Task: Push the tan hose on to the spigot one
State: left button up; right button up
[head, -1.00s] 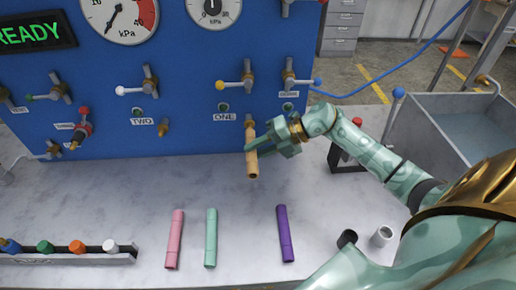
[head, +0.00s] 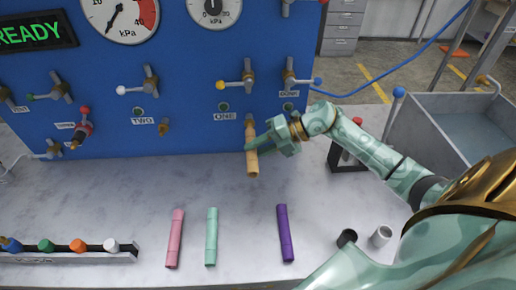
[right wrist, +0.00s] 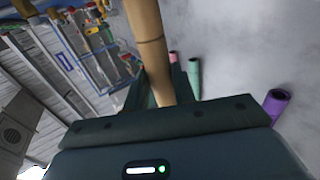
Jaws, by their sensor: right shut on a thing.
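The tan hose (head: 252,163) is held in my right gripper (head: 257,146), whose fingers are shut on it below the blue panel's "ONE" label. The hose also shows in the right wrist view (right wrist: 148,40), running up between the fingers. The brass spigot one (head: 249,126) points down from the panel right above the hose. The hose's upper end is at or against the spigot's lower end; the fingers partly hide the joint, so I cannot tell how far it is on. My left gripper is not in view.
A pink hose (head: 174,238), a mint hose (head: 211,237) and a purple hose (head: 285,233) lie on the pale table (head: 135,195). A black cup (head: 347,238) and a white cup (head: 381,236) are at right. A rack (head: 70,257) of coloured plugs is front left. Spigot two (head: 164,127) is bare.

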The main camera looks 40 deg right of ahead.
jog(key=shift+w+d, duration=0.15)
jog(key=shift+w, duration=0.15)
dwell(0.5)
jog(key=shift+w+d, duration=0.25)
jog(key=shift+w, duration=0.15)
dwell(0.6)
dwell(0.5)
jog(key=shift+w+d+f+b, duration=0.1)
jog(key=shift+w+d+b, duration=0.15)
jog(key=shift+b, duration=0.1)
dwell(0.4)
jog(key=shift+w+d, duration=0.2)
jog(key=shift+w, duration=0.1)
dwell(0.7)
jog(key=o, duration=0.8)
jog(key=shift+c, duration=0.2)
jog(key=o, duration=0.3)
jog(key=shift+w, duration=0.15)
